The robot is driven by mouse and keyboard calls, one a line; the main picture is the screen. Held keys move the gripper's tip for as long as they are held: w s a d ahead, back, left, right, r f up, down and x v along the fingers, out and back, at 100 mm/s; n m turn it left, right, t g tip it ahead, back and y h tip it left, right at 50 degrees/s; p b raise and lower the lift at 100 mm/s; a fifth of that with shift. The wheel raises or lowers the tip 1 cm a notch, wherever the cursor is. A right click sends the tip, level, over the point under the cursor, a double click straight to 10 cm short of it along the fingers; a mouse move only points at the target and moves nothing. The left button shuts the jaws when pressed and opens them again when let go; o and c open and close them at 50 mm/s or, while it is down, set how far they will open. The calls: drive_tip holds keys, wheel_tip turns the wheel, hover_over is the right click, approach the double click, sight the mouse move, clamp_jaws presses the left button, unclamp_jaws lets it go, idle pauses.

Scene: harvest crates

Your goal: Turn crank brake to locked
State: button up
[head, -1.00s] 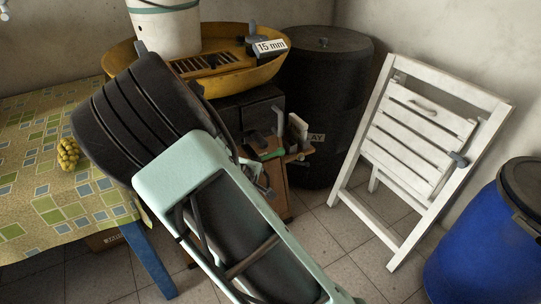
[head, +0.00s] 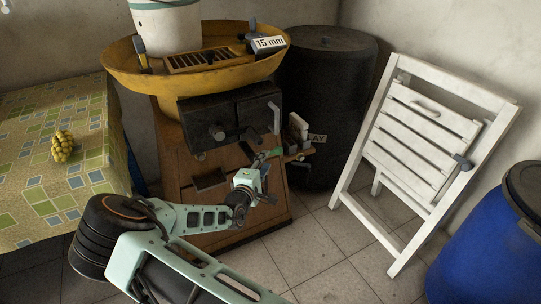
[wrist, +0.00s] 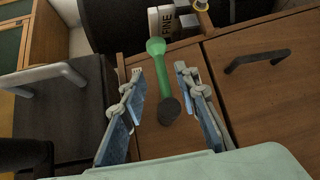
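A short lever with a green grip and a dark round end (wrist: 165,75) stands out from the wooden cabinet front in the wrist view. No label names it as the crank brake. Its green part shows small in the head view (head: 275,152), just beyond my gripper (head: 262,166). In the wrist view my gripper (wrist: 159,70) is open, with one finger on each side of the lever. I see gaps on both sides; whether the fingertips reach its depth is unclear. A grey bar handle (wrist: 50,76) sits on the dark box at left; it also shows in the head view (head: 274,118).
A white block marked FINE (wrist: 174,22) sits just beyond the lever. A dark drawer pull (wrist: 256,60) is at right. The yellow basin (head: 120,70) tops the wooden cabinet (head: 180,185). A black barrel (head: 335,80) and white folding chair (head: 420,135) stand right; floor between is clear.

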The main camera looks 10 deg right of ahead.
drive_tip(key=b+x, duration=0.1)
drive_tip(key=x, duration=0.5)
drive_tip(key=shift+w+d+f, duration=0.1)
drive_tip(key=shift+w+d, duration=0.1)
drive_tip(key=shift+w, duration=0.15)
drive_tip(key=c, duration=0.7)
clamp_jaws()
drive_tip(key=shift+d, duration=0.1)
